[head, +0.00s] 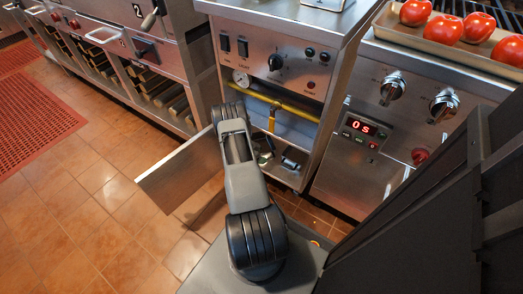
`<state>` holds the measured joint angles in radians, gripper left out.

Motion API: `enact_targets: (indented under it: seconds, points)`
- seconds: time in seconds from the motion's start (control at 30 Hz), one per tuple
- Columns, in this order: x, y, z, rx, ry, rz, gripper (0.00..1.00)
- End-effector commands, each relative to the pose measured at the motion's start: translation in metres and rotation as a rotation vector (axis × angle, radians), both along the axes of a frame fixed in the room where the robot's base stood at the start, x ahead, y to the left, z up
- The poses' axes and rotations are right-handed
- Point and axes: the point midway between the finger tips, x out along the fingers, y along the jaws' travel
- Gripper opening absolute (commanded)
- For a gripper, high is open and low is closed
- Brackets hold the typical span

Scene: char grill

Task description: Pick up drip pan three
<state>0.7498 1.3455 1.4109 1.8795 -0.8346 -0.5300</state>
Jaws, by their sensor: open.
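I cannot make out a drip pan marked three. Another white handle (36,9) is further left. My arm rises from the bottom centre and bends in front of the open cabinet. I cannot make out my gripper; the far end of the arm is hidden.
An open cabinet door (178,172) juts out left of my arm. The fryer cabinet (290,75) holds a yellow pipe (262,97). A control panel (362,128) reads 05. Tomatoes sit on a tray (430,42) at upper right. The tiled floor at left is clear, with a red mat (35,113).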

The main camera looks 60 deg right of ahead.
Motion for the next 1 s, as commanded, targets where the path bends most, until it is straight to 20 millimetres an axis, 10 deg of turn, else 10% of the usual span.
enact_targets:
  seconds: [0.47,1.0]
  points:
    - [-0.016,-0.018,-0.023,0.000,0.000,0.001,0.72]
    - [-0.016,-0.018,-0.024,0.000,0.000,0.001,0.21]
